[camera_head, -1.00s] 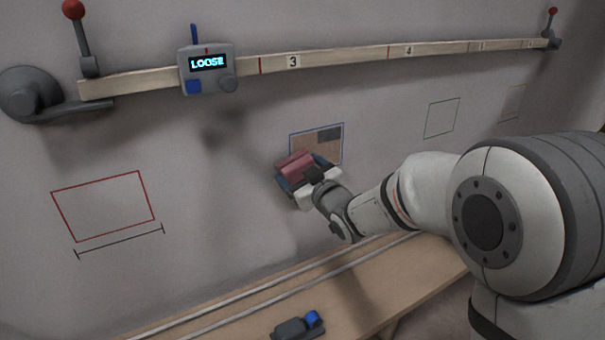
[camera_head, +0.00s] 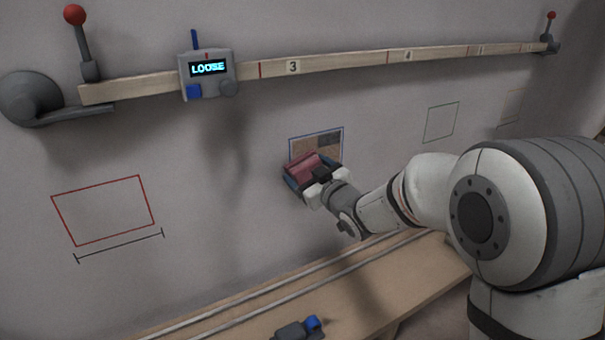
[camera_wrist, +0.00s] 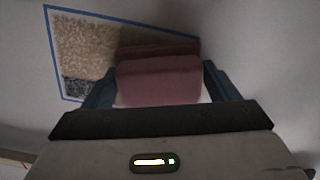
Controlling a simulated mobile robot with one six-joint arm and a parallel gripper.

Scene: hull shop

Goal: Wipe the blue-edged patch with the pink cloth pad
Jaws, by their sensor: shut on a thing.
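The blue-edged patch (camera_head: 316,143) is on the upright wall, with a speckled brown area and a darker grey block. In the wrist view the patch (camera_wrist: 80,45) lies at upper left, its grey block near its lower left corner. My gripper (camera_head: 312,180) is shut on the pink cloth pad (camera_head: 303,166), which shows dull dark pink between the blue-grey fingers in the wrist view (camera_wrist: 158,80). The pad overlaps the lower part of the patch in the head view and hides some of it. I cannot tell whether it touches the wall.
A wooden rail (camera_head: 345,62) with numbered marks runs above, carrying a grey box (camera_head: 208,75) reading LOOSE. A red outline (camera_head: 104,211) is on the wall at left. A bench (camera_head: 330,285) with metal rails and a small grey-blue device (camera_head: 300,328) is below.

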